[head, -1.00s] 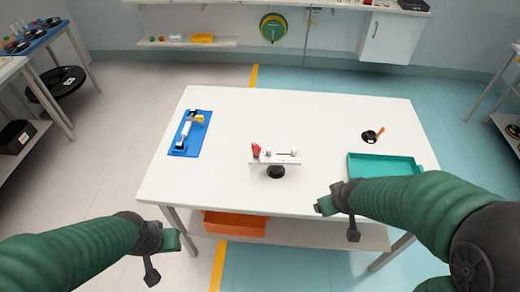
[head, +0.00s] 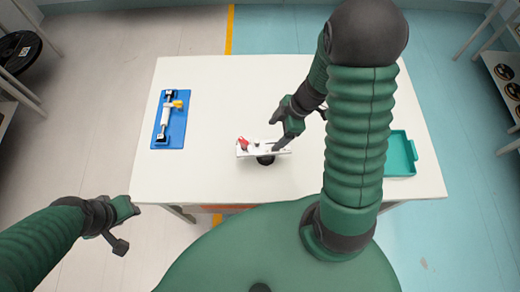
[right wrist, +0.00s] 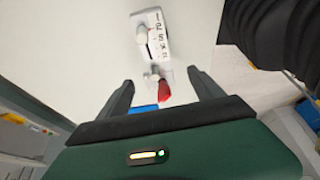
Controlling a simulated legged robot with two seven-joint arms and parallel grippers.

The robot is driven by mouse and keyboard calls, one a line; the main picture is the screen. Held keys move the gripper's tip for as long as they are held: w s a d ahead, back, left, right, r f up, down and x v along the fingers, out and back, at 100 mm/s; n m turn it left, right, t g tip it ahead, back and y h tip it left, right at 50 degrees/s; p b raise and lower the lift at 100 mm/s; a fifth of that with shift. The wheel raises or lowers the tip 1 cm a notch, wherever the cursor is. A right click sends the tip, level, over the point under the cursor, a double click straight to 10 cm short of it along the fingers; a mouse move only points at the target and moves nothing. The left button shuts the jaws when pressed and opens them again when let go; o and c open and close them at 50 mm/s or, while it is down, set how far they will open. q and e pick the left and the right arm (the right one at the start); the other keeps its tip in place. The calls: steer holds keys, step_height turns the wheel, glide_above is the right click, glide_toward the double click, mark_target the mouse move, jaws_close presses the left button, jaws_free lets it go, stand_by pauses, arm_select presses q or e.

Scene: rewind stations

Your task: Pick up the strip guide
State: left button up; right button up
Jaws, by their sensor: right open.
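What seems to be the strip guide is a narrow white plate (head: 250,151) on a round black base (head: 265,160), near the front middle of the table. A red lever (head: 243,142) stands at its left end.
A blue board (head: 160,140) with a white and yellow device lies at the table's left. A teal tray (head: 401,172) stands at the right, partly hidden by my right arm. The white table (head: 215,90) is clear behind the plate. Shelving stands on both sides.

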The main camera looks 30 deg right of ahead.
steer(key=b, duration=0.1)
glide_above(264, 147)
steer(key=d, duration=0.2)
step_height(264, 147, down, 5)
steer(key=shift+s+a+f, duration=0.1)
steer(key=shift+s+f, duration=0.05)
steer(key=f+b, duration=0.1)
steer(key=f, duration=0.1)
steer(key=a+f+b, duration=0.1)
steer(key=f, duration=0.1)
steer(key=shift+s+f, duration=0.1)
steer(key=shift+f, duration=0.25)
steer(key=shift+a, duration=0.15)
steer(key=shift+w+a, duration=0.25)
steer(key=shift+a, duration=0.1)
steer(key=shift+c, duration=2.5)
steer(key=shift+s+d, duration=0.1)
steer(key=shift+d, duration=0.15)
steer(key=c, duration=0.7)
jaws_close()
arm_select(q)
steer(key=x, duration=0.3)
steer(key=shift+d+f, duration=0.15)
steer(key=shift+f, duration=0.25)
arm_select(e)
steer(key=shift+a, duration=0.1)
